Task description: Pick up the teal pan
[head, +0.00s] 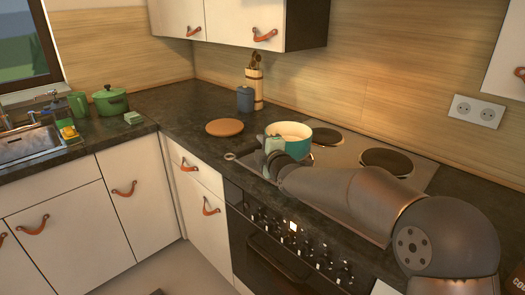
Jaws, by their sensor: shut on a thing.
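The teal pan (300,148) is on the left part of the stovetop in the head view, with a teal outside and a pale inside. It looks upright. A thin dark handle with a ring end (230,156) reaches out to the lower left. My gripper (268,154) is at the near left side of the pan, shut on it, apparently at the handle. My wrist hides the near side of the pan and the fingertips. I cannot tell whether the pan's base touches the burner.
Stovetop (425,178) burners lie right of the pan. A round wooden board (224,127), a blue-grey jar (245,100) and a utensil holder (258,88) stand to its left and behind. A green pot (110,101) is by the sink (28,145). Wall cabinets (245,20) hang above.

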